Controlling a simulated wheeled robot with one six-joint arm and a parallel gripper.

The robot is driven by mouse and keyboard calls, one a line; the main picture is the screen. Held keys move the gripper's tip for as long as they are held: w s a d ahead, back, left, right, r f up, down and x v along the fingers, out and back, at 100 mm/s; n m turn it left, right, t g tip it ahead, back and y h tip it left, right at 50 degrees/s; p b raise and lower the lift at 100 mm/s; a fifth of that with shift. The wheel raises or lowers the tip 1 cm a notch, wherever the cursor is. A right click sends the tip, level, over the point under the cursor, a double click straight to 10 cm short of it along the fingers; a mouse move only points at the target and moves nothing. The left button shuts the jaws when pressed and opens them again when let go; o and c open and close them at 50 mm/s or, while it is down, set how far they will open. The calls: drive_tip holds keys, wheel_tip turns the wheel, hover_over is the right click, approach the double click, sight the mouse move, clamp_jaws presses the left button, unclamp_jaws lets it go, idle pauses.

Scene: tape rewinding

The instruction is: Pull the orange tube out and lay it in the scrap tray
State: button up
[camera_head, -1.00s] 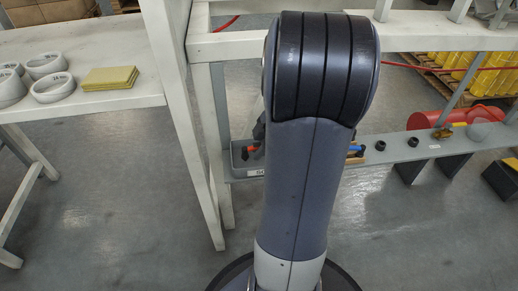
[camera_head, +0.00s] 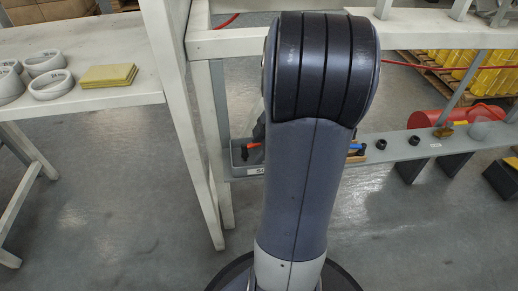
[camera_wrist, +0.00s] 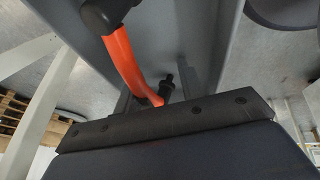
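The orange tube (camera_wrist: 123,58) runs down the wrist view from a black fitting (camera_wrist: 105,14) towards my gripper (camera_wrist: 156,92). Its lower end is close to a second, smaller black fitting and lies between two grey finger-like strips. Whether they touch the tube is not clear. In the head view a bit of orange (camera_head: 251,146) shows just left of my arm, above a grey tray (camera_head: 240,170) whose label is partly covered. It looks like the scrap tray. My arm hides the gripper and most of the tube in the head view.
A grey shelf (camera_head: 412,148) extends right of my arm, bearing small black rings (camera_head: 381,144) and a blue-ended piece (camera_head: 356,147). A white table (camera_head: 120,100) at left holds white rings and yellow pads (camera_head: 108,76). White frame posts stand close left of my arm.

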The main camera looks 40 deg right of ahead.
drive_tip(key=p+v, duration=0.3)
drive_tip(key=v, duration=0.7)
drive_tip(key=shift+s+r+p, duration=0.15)
drive_tip(key=shift+r+p, duration=0.2)
drive_tip(key=shift+d, duration=0.1)
drive_tip(key=b+x, duration=0.4)
drive_tip(key=x, duration=0.7)
drive_tip(key=shift+f, duration=0.1)
drive_tip(key=shift+r+p, duration=0.65)
drive_tip(key=shift+f, duration=0.1)
